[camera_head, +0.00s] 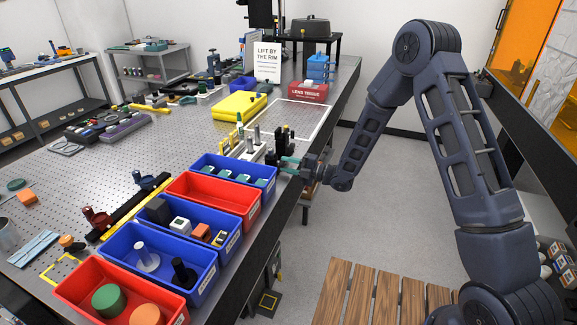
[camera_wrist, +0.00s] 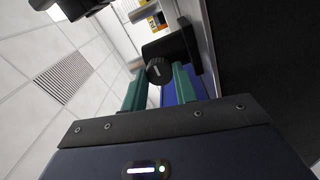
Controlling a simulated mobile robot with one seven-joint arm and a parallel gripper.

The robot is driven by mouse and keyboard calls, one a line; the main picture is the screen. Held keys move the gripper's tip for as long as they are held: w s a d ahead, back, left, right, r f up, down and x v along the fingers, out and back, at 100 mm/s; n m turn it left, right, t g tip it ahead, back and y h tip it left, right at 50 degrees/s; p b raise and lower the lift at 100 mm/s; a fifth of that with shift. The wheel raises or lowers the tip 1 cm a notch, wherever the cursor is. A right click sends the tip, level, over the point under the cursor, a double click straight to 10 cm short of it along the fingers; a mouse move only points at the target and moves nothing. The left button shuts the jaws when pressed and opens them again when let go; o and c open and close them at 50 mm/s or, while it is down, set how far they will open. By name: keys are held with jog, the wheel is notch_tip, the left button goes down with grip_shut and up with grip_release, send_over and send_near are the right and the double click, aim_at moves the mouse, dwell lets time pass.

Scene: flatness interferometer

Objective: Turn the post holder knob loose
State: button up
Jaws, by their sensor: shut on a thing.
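The black ribbed post holder knob (camera_wrist: 158,71) shows in the middle of the wrist view, on the near side of a black post holder (camera_wrist: 172,45). My gripper (camera_wrist: 161,72) has green fingers, one on each side of the knob, and is shut on it. In the head view my gripper (camera_head: 285,163) reaches in from the right to the black post holders (camera_head: 283,143) near the table edge. The knob itself is too small and hidden to make out there.
A blue bin (camera_head: 236,168) with green parts stands just left of my gripper, with a red bin (camera_head: 213,198) in front. A red lens tissue box (camera_head: 308,91) and a yellow case (camera_head: 238,105) lie behind. Open floor (camera_head: 330,210) is right of the table.

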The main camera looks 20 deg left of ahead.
jog(key=o, duration=1)
jog(key=d, duration=1)
jog(key=shift+d+f, duration=0.15)
jog(key=shift+d, duration=0.25)
jog(key=shift+w, duration=0.1)
